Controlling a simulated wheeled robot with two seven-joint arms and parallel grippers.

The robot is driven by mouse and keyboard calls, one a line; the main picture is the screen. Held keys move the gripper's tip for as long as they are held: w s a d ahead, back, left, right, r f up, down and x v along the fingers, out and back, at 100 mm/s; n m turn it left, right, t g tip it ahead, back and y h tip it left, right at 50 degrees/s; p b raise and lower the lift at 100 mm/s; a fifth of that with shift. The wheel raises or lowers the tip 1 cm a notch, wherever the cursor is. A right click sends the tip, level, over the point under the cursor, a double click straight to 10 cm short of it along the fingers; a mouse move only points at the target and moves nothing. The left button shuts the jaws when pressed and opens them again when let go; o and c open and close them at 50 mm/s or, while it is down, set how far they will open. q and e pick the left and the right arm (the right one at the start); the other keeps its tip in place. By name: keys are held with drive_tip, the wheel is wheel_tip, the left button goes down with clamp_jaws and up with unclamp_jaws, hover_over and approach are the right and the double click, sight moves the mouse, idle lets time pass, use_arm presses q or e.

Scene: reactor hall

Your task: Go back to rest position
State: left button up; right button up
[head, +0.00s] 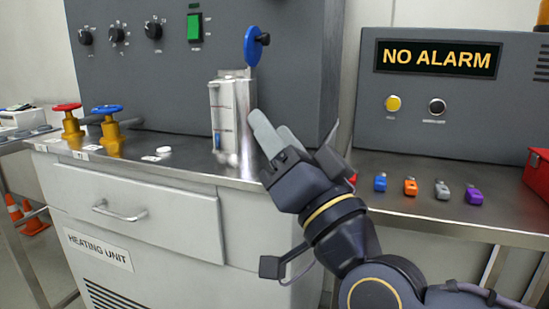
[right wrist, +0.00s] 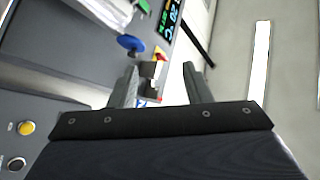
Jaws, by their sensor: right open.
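My right gripper (head: 272,132) is raised in front of the grey heating unit panel, just right of a white and grey canister with a red line and a blue mark (head: 233,115). In the head view its fingers point up and to the left. In the right wrist view the two fingers of the gripper (right wrist: 162,82) stand apart, with nothing clearly held between them. Small red, yellow and grey shapes show in the gap, seemingly farther back. My left gripper is not in view.
A metal counter (head: 190,176) runs below, with red and blue valve wheels (head: 107,109) at left. A blue round handle (head: 252,46) sits above the canister. Several small coloured blocks (head: 410,187) lie on the right counter, before the NO ALARM box (head: 455,125). A red box (head: 538,175) stands far right.

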drive_tip(key=d+f+n+g+h, duration=0.1)
drive_tip(key=d+f+g+h, duration=0.15)
drive_tip(key=d+f, duration=0.55)
drive_tip(key=d+f+g+h, duration=0.2)
drive_tip(key=d+f+g, duration=0.15)
drive_tip(key=f, duration=0.85)
drive_tip(key=s+d+f+g+h, duration=0.1)
drive_tip(key=s+d+f+g, duration=0.2)
drive_tip(key=s+f, duration=0.3)
drive_tip(key=s+d+f+m+g+h, duration=0.1)
drive_tip(key=s+d+f+g+h, duration=0.2)
drive_tip(key=f, duration=0.4)
drive_tip(key=s+d+f+g, duration=0.3)
drive_tip(key=s+f, duration=0.3)
drive_tip(key=f, duration=0.1)
wheel_tip(320, 180, up, 36)
drive_tip(key=m+p, duration=0.1)
drive_tip(key=p, duration=3.4)
drive_tip(key=shift+a+p, duration=0.15)
drive_tip(key=shift+p, duration=0.25)
drive_tip(key=shift+s, duration=0.1)
